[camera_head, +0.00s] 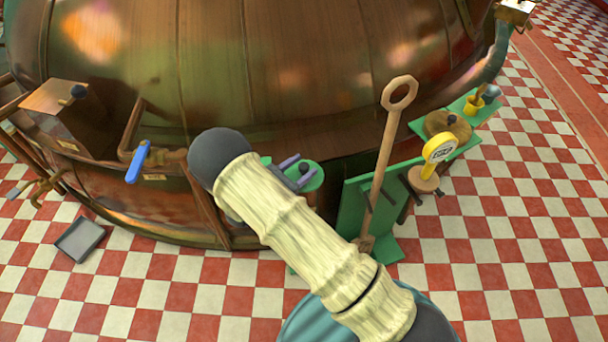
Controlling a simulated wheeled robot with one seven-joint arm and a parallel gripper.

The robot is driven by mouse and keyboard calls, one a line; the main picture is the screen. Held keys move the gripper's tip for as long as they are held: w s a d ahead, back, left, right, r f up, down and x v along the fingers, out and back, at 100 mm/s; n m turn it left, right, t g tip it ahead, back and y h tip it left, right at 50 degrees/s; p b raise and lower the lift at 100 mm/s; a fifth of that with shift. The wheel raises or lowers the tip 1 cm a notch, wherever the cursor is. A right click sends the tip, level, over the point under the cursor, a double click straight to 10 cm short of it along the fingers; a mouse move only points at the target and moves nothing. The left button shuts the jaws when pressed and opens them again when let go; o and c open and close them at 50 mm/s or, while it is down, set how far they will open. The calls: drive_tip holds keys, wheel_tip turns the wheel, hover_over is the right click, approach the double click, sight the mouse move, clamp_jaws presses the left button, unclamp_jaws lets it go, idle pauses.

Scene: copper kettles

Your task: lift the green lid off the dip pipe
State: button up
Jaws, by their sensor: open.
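The green lid (314,184) is a round disc with a dark knob on top, beside the copper kettle's lower wall. My arm hides part of it. My gripper (297,170) shows only as two grey-purple fingers past the edge of my forearm. The fingers are open and over or beside the lid near its knob; I cannot tell if they touch it. The dip pipe under the lid is hidden behind my arm.
A large copper kettle (300,60) fills the back. Right of the lid, a wooden paddle (386,150) leans at a green stand (352,205). A yellow dial gauge (438,149) stands further right. A blue-handled valve (138,162) and a grey tray (80,239) are left.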

drive_tip(key=shift+w+d, duration=0.45)
drive_tip(key=shift+d, duration=0.05)
drive_tip(key=shift+c, duration=0.2)
clamp_jaws()
